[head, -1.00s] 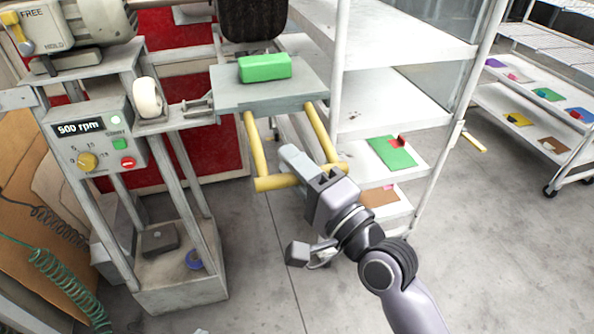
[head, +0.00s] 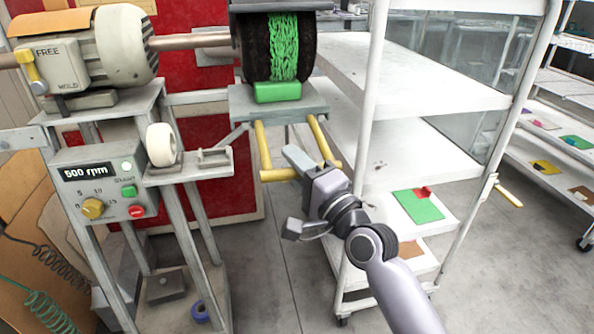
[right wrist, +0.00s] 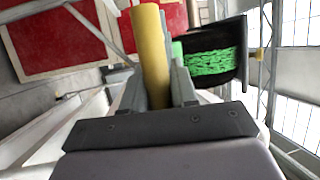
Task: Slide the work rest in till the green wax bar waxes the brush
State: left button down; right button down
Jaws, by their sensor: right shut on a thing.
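The grey work rest (head: 240,103) carries the green wax bar (head: 278,92) on its top. The bar sits right at the lower front of the black brush (head: 250,58) and appears to touch it. A bright green waxed band (head: 284,45) runs over the brush face; it also shows in the right wrist view (right wrist: 208,66). A yellow U-shaped handle (head: 264,148) sticks out from the rest. My right gripper (head: 297,163) is shut on the handle's crossbar, whose yellow bar (right wrist: 151,55) lies between the fingers in the right wrist view. My left gripper is not in view.
The motor (head: 95,50) and control panel (head: 100,182), reading 500 rpm, stand at left. A white shelf cart (head: 420,90) stands close on the right of the rest. Grey floor (head: 270,270) is open in front.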

jog(key=shift+w, duration=0.1)
jog(key=c, duration=1)
grip_release()
jog(key=shift+o, duration=0.2)
jog(key=v, duration=0.7)
